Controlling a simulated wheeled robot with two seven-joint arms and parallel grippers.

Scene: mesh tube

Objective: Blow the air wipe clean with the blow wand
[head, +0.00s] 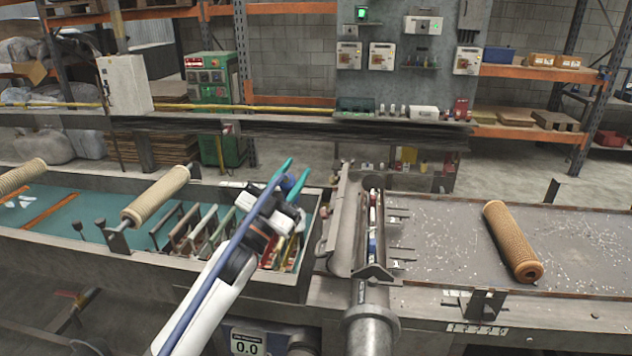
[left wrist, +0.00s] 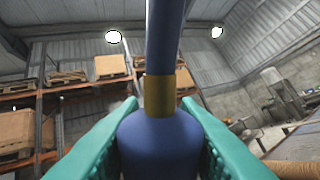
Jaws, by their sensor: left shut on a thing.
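My left gripper (head: 293,182) reaches in from the lower left, its teal fingers raised over the right end of the trough. It is shut on the blue blow wand (left wrist: 160,140), which has a brass collar and a blue tube in the left wrist view. My right gripper is not in view.
A tan mesh tube (head: 511,240) lies on the debris-specked right table (head: 440,225). Another mesh tube (head: 158,195) lies over the trough (head: 120,262) at left. Several upright plates (head: 200,232) stand in the trough. A control panel (head: 412,55) stands behind.

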